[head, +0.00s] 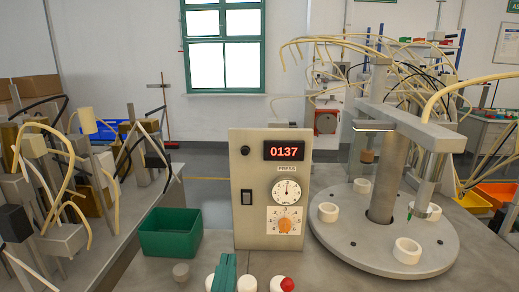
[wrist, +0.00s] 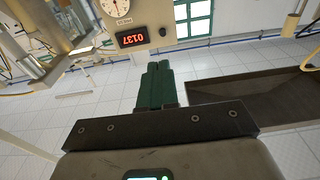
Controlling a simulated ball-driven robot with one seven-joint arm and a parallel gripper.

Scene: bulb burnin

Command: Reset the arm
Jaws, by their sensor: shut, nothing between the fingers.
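My gripper (head: 226,258) shows as two green fingers at the bottom centre of the head view, in front of the control panel. In the wrist view my gripper (wrist: 158,66) has its green fingers side by side and shut, with nothing seen between them. The beige control panel (head: 242,215) stands upright just beyond it. Its red display (head: 284,151) reads 0137, and a round gauge and an orange knob (head: 285,226) sit below.
Small round white pieces (head: 248,284), one red-topped (head: 286,284), stand close by the fingers. A green bin (head: 170,236) is at left. A round turntable (head: 380,262) with several white rings and a press column is at right. Racks with tubes fill the far left.

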